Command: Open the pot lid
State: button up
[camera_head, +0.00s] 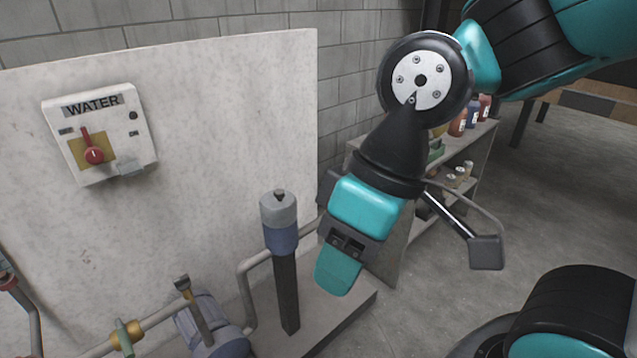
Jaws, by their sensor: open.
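I see no pot or pot lid in the head view. My gripper (338,272) hangs from the teal and black arm, pointing down in front of the pale board's right end. Its jaws are open, seen nearly edge-on, and nothing shows between them. A dark upright post with a blue and grey cylindrical cap (279,222) stands just left of my gripper in the picture, with a visible gap between them.
A pale board (220,120) carries a WATER switch box (99,134) with a red knob. A pipe with brass fittings (128,335) and a blue-grey pump (210,325) are at lower left. A shelf with bottles (458,122) stands behind my arm. Grey floor (540,190) is clear at right.

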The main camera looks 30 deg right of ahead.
aim_at(279, 206)
jog(key=z, duration=0.15)
jog(key=i, duration=1)
jog(key=u, duration=0.1)
